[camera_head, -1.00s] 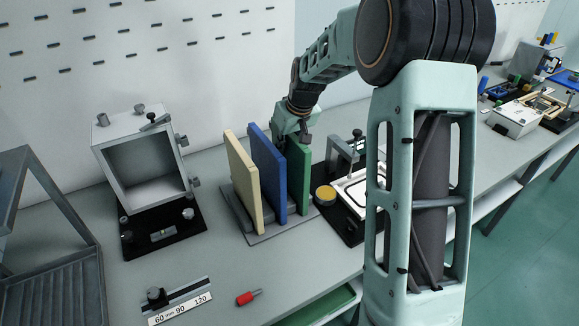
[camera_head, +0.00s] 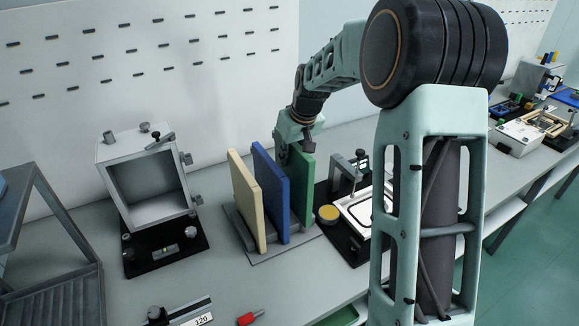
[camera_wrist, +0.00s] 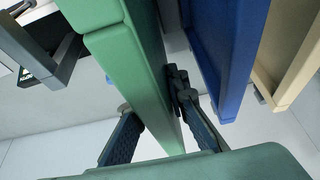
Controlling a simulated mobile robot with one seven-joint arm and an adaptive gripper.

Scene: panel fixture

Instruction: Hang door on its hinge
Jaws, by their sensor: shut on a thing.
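A green door panel (camera_head: 304,192) stands upright at the right end of a grey slotted rack (camera_head: 262,256). My gripper (camera_head: 297,147) is shut on its top edge. In the wrist view my gripper's fingers (camera_wrist: 152,98) lie on either side of the green panel (camera_wrist: 120,60). A blue panel (camera_head: 271,195) and a cream panel (camera_head: 246,203) stand left of it in the same rack. An open grey box fixture (camera_head: 150,185) is farther left, with hinge brackets (camera_head: 188,159) on its right side. I cannot tell whether the green panel's bottom touches the rack.
A clamp fixture with a white plate (camera_head: 366,212) and a yellow round pad (camera_head: 328,213) stands close right of the rack. A red-handled tool (camera_head: 248,318) and a ruled gauge (camera_head: 190,315) lie in front. A grey metal frame (camera_head: 45,240) is at far left.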

